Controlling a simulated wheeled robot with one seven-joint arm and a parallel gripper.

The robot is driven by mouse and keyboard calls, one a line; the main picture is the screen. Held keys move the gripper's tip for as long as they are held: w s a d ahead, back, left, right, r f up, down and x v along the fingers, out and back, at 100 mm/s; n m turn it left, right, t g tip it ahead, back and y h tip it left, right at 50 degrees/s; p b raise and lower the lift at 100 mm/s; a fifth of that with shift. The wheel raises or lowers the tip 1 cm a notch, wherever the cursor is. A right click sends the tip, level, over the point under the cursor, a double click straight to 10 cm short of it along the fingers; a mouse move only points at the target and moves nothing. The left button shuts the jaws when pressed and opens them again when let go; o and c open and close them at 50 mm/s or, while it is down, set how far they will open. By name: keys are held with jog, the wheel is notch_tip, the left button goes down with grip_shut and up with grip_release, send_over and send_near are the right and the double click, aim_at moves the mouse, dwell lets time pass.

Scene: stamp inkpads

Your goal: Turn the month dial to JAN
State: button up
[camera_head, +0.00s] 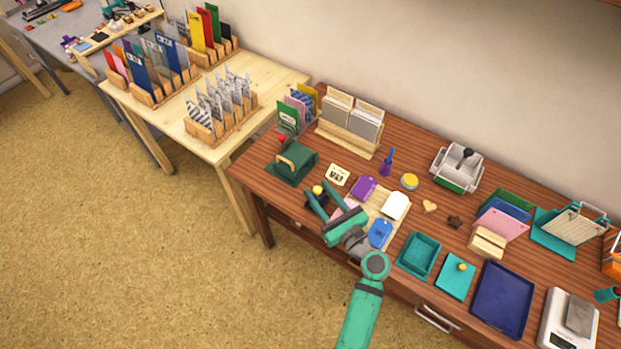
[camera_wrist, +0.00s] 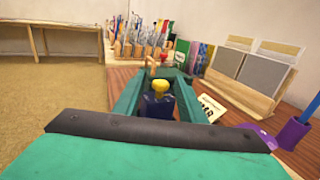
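A small dark blue stamp (camera_wrist: 157,106) with a yellow knob (camera_wrist: 160,85) stands upright at the front left edge of the brown table. Its yellow knob also shows in the head view (camera_head: 318,190), with the body partly hidden by my gripper. My gripper (camera_head: 322,188) is open, its two green fingers on either side of the stamp. In the wrist view (camera_wrist: 160,76) the fingers look apart from the stamp's sides. No month dial or month lettering can be made out. A small cream card with dark print (camera_head: 337,175) lies behind the stamp.
A green press-like box (camera_head: 292,163) stands behind and left of my gripper. A pale board (camera_head: 384,200) with coloured tags lies to the right. A wooden card rack (camera_head: 345,137) and a purple pen holder (camera_head: 387,163) stand farther back. Open floor lies in front.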

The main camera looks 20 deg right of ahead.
jog(key=shift+x, duration=2.75)
jog(key=shift+d, duration=0.1)
grip_shut()
